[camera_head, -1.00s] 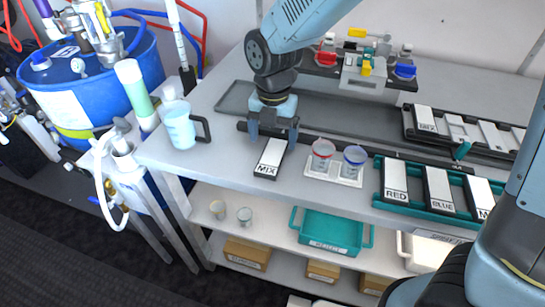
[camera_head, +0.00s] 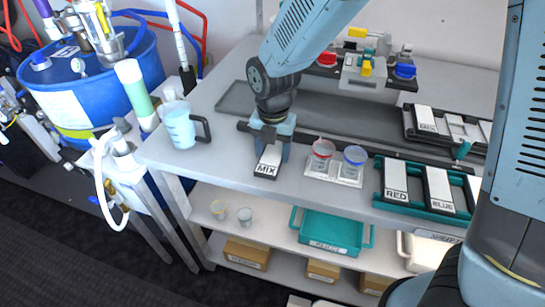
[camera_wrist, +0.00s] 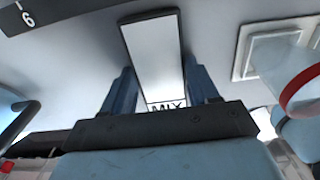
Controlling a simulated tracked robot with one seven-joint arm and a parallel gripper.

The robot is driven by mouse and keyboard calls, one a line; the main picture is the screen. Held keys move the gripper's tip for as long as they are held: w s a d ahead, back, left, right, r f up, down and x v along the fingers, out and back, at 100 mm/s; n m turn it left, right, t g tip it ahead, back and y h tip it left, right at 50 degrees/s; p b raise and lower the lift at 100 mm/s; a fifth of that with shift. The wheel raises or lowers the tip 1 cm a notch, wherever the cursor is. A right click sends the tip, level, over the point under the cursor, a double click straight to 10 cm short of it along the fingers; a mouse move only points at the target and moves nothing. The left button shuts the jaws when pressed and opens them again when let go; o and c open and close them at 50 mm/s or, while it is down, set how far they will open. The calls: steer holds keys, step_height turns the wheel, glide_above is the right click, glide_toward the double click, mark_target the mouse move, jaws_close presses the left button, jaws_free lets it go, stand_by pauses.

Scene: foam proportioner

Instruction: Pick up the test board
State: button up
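My gripper (camera_head: 272,148) is down over the board's rear part, one finger on each side. In the wrist view the white board (camera_wrist: 152,55) lies between the two dark fingers of my gripper (camera_wrist: 162,80). The fingertips look very close to both long edges; whether they press on it is not clear. The gripper hides the board's rear part in the head view.
Right of the board stand two clear cups (camera_head: 323,155) with red and blue rims on a white holder. A jug (camera_head: 181,126) stands to the left. A teal rack (camera_head: 420,205) holds boards labelled RED and BLUE. A long grey tray (camera_head: 345,112) lies behind.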

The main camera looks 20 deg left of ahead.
steer(key=c, duration=0.6)
steer(key=shift+o, duration=0.2)
steer(key=shift+r, duration=0.1)
